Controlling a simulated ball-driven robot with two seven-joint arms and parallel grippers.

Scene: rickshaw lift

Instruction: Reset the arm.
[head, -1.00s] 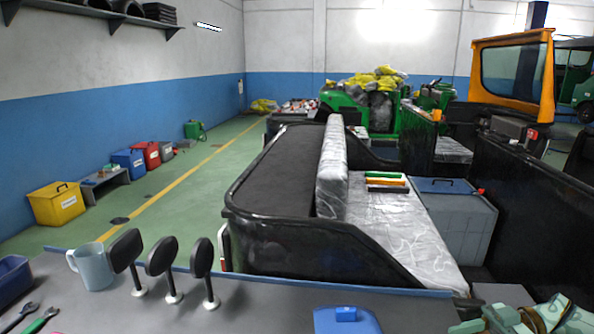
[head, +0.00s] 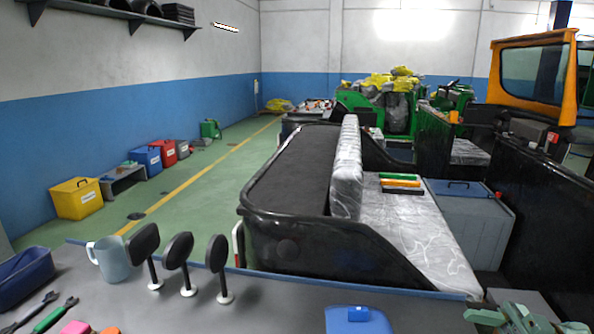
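My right gripper (head: 512,317) shows only in part at the bottom right edge of the head view, as pale green pieces above the grey workbench (head: 270,312). Its lower part is cut off by the frame, and I cannot tell whether its fingers are open or shut. I see nothing held in it. My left arm and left gripper are not in view.
On the bench stand a light blue mug (head: 112,258), several black round-headed mirrors (head: 178,250), a blue bin (head: 24,278), tools (head: 58,314) and a blue box (head: 352,318). Behind it is a black rickshaw body (head: 320,255) with a silver seat (head: 412,230).

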